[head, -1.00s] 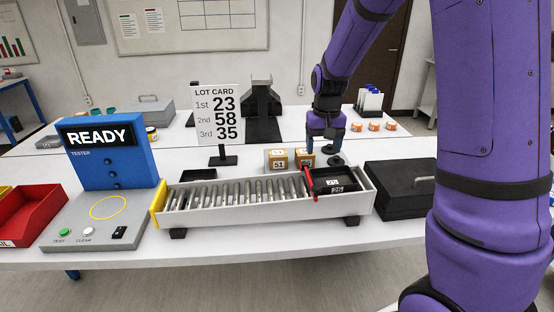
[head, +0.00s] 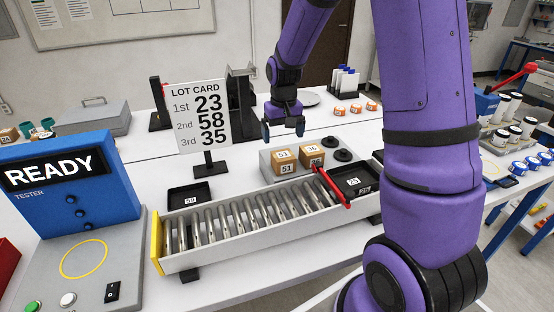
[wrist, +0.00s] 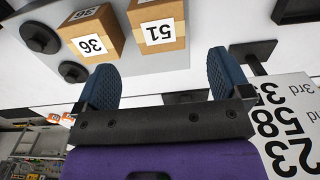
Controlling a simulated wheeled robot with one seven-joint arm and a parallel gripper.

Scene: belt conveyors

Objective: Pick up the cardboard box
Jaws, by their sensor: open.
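Two small cardboard boxes stand side by side on a grey block behind the roller conveyor. The left box (head: 284,161) is labelled 51 and the right box (head: 311,156) is labelled 36. In the wrist view the 36 box (wrist: 91,32) and the 51 box (wrist: 157,22) lie beyond the fingertips, toward the top. My gripper (head: 283,130) hangs above and behind the boxes, near the 51 box in the picture. In the wrist view my gripper (wrist: 161,75) has its two blue fingers wide apart with nothing between them.
The roller conveyor (head: 168,262) runs in front of the boxes, with a red bar (head: 332,186) and a black tray labelled 25 at its right end. A lot card (head: 201,115) reading 23, 58, 35 stands left. A black tray labelled 59 (head: 190,196) lies below it.

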